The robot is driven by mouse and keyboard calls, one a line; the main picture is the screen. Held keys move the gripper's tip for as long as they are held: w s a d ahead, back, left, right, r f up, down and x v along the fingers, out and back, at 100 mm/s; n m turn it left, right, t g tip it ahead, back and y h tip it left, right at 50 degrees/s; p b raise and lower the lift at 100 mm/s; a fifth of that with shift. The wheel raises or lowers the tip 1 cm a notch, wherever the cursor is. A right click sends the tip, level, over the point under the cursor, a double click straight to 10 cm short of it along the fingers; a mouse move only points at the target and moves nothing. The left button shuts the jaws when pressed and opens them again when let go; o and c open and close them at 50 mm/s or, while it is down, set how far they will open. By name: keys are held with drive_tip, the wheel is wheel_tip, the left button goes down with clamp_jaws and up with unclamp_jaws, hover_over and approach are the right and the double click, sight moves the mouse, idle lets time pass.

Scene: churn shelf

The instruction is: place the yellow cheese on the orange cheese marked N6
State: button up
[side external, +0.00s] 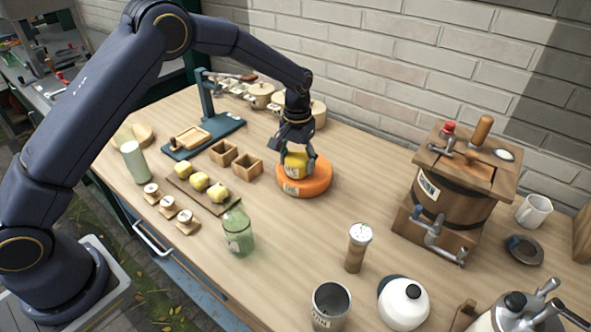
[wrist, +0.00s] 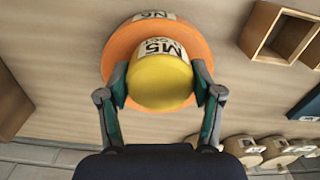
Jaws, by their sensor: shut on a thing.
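The yellow cheese (side external: 294,166) has a white label that reads M5 in the wrist view (wrist: 158,82). My gripper (side external: 297,160) is shut on it, with one finger on each side. The orange cheese (side external: 305,184) is a wide, flat round lying on the table. Its label reads N6 in the wrist view (wrist: 118,36). The yellow cheese is over the orange cheese, and its lower edge overlaps it in both views. I cannot tell whether the two touch.
Two small open wooden boxes (side external: 248,165) stand left of the orange cheese. A board with several yellow pieces (side external: 199,181) and a green glass jar (side external: 238,232) are nearer the front. A wooden churn (side external: 447,190) stands at right. Pale lidded pots (side external: 261,95) stand behind.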

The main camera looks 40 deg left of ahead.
sight(297, 158)
drive_tip(key=o, duration=1.3)
drive_tip(key=shift+f, duration=0.1)
drive_tip(key=shift+c, duration=0.2)
wheel_tip(297, 158, up, 12)
drive_tip(key=s+a+r+t, duration=0.2)
drive_tip(key=s+a+r, duration=0.1)
drive_tip(key=s+r, duration=0.5)
drive_tip(key=s+a+r+m+t, duration=0.1)
drive_tip(key=s+a, duration=0.1)
drive_tip(key=s, duration=0.9)
drive_tip(key=s+a+r+t, duration=0.1)
drive_tip(key=s+a+t, duration=0.1)
drive_tip(key=s, duration=1)
drive_tip(key=shift+s+r+m+t, duration=0.2)
drive_tip(key=shift+m+t, duration=0.1)
drive_tip(key=shift+m, duration=0.1)
